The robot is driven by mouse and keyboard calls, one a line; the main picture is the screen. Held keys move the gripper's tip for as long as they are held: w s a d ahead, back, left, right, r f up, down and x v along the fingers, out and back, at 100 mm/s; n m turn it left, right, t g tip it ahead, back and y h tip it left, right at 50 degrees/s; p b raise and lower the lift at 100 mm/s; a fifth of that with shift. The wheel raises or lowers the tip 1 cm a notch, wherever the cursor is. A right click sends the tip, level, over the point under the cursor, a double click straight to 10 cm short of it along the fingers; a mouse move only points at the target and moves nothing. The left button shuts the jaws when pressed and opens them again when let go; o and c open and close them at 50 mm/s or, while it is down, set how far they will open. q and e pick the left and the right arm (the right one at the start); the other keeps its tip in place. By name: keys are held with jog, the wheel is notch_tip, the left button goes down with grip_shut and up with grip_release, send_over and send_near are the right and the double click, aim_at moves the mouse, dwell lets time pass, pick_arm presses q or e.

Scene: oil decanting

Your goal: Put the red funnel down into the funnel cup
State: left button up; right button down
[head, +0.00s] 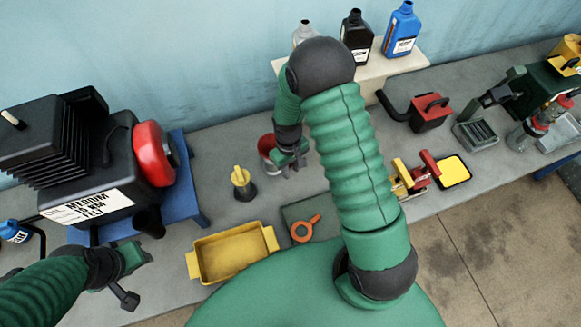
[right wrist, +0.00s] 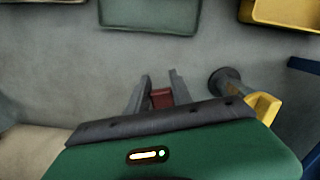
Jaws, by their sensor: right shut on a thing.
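The red funnel (head: 266,145) shows as a wide red rim at my right gripper (head: 290,167), near the middle of the table. In the right wrist view, a small red part of the funnel (right wrist: 161,98) shows between the two fingers of my right gripper (right wrist: 160,82), which is shut on it. A pale grey shape shows under the red rim; I cannot tell whether it is the funnel cup or whether the funnel is in it. My left gripper (head: 130,277) is at the lower left, with its fingers apart and nothing between them.
A dark cup-like base with a yellow top (head: 241,184) stands left of my right gripper. A yellow tray (head: 232,254) and an orange ring tool (head: 305,229) lie nearer. A black engine with a red disc (head: 148,153) is left. Bottles stand on a raised shelf (head: 400,68) behind.

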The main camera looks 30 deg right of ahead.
jog(key=shift+f+b, duration=0.35)
jog(key=shift+f, duration=0.2)
jog(key=c, duration=1.1)
grip_release()
jog(key=shift+o, duration=0.2)
jog(key=shift+r, duration=0.1)
notch_tip(320, 180, up, 17)
jog(key=w+b, duration=0.1)
jog(key=shift+f+b, duration=0.2)
jog(key=shift+b, duration=0.2)
jog(key=s+a+f+t+b, duration=0.3)
jog(key=s+a+f+b, duration=0.1)
jog(key=s+a, duration=0.3)
jog(key=shift+s+a+f+m, duration=0.4)
jog(key=shift+s+f, duration=0.1)
jog(key=shift+s, duration=0.55)
